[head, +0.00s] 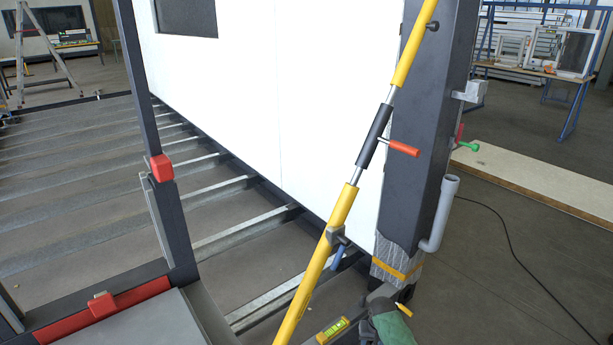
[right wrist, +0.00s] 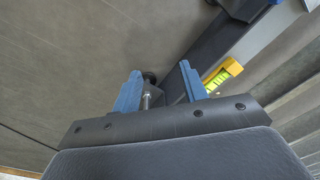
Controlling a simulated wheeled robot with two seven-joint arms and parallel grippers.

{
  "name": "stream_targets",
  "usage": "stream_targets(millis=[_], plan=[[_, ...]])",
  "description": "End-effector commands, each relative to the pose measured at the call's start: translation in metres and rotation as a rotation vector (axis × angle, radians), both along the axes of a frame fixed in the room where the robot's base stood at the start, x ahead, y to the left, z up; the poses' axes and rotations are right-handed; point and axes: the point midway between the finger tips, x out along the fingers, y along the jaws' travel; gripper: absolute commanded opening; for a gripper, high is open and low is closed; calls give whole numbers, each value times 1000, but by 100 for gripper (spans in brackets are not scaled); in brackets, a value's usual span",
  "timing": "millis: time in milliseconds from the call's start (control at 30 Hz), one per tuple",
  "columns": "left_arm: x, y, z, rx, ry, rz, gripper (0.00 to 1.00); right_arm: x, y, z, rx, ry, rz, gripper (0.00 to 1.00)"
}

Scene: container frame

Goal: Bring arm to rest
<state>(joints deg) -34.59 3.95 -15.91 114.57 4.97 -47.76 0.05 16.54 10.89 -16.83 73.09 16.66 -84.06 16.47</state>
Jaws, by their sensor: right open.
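My right gripper (right wrist: 160,88) shows in the right wrist view. Its two blue fingers stand apart with a clear gap, and I see nothing held between them. Behind the fingers are a dark beam and a metal bolt or pin (right wrist: 146,100); whether the fingers touch either I cannot tell. A yellow spirit level (right wrist: 222,74) lies just beyond the right finger. The same level shows in the head view (head: 333,330) at the bottom edge. I cannot make out either gripper in the head view, and my left gripper is not in view.
A yellow diagonal prop (head: 341,205) with a red handle (head: 403,148) leans before a dark post (head: 432,100). A grey pipe (head: 440,215) runs down the post. Floor at right is mostly clear, with a cable (head: 505,235).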

Motion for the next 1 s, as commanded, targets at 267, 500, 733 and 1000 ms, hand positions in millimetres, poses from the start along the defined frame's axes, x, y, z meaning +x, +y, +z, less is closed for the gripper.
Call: stream_targets(millis=[267, 500, 733, 1000], plan=[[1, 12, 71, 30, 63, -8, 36, -100, 49, 36, 33, -31, 107, 43], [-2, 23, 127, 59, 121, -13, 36, -184, 77, 82, 58, -65, 177, 43], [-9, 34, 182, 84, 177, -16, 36, -264, 93, 140, 79, -98, 223, 43], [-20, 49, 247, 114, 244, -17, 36, -354, 98, 225, 93, -140, 255, 43]])
